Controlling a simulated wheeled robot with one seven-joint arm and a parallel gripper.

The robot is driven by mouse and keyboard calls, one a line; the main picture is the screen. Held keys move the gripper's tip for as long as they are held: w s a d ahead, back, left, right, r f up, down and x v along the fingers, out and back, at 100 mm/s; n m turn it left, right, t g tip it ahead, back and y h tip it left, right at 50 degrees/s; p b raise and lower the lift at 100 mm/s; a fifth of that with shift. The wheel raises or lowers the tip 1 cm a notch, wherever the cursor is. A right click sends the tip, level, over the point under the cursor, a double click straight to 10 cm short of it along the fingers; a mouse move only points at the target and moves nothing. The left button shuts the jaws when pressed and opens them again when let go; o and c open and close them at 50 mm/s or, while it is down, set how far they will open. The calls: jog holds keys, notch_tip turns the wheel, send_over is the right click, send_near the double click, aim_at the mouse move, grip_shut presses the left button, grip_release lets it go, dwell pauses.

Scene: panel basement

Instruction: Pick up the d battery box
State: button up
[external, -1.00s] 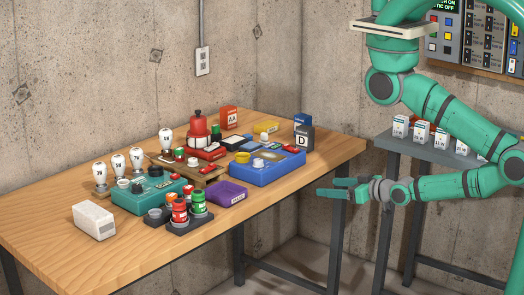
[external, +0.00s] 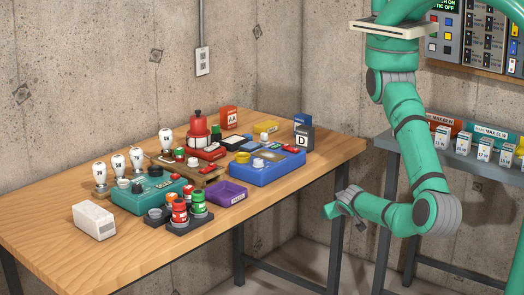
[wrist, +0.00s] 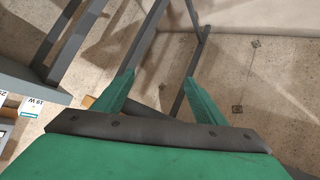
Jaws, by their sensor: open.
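The d battery box (external: 303,138) is a dark grey box with a white label marked "D". It stands upright near the right end of the wooden table (external: 50,236), in front of a blue box. My gripper (external: 347,219) is in front of the table's right edge, lower than the box and apart from it. In the wrist view my gripper (wrist: 160,95) shows two green fingers spread apart with nothing between them. The d battery box does not show in the wrist view.
A blue tray (external: 268,172) lies left of the d battery box. A purple tray (external: 226,193), red and green cylinders and several white bulbs crowd the table further left. A grey bench (external: 450,151) with small boxes stands on the right.

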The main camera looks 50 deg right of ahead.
jog(key=w+d+r+g+h, duration=0.2)
jog(key=d+r+g+h, duration=0.5)
jog(key=d+r, duration=0.65)
jog(key=s+d+r+m+g+h, duration=0.15)
jog(key=d+r+g, duration=0.3)
jog(key=r, duration=0.45)
jog(key=s+d+r+g+h, duration=0.3)
jog(key=r+g, duration=0.3)
jog(key=r, duration=0.3)
jog(key=m+t+y, duration=0.6)
jog(key=m+t, duration=0.5)
send_near(305, 127)
jog(key=shift+n+g+y, duration=0.25)
jog(key=x, duration=0.4)
jog(key=shift+x, duration=3.05)
jog(key=shift+w+r, duration=0.1)
jog(key=shift+r, duration=0.05)
jog(key=c, duration=1.3)
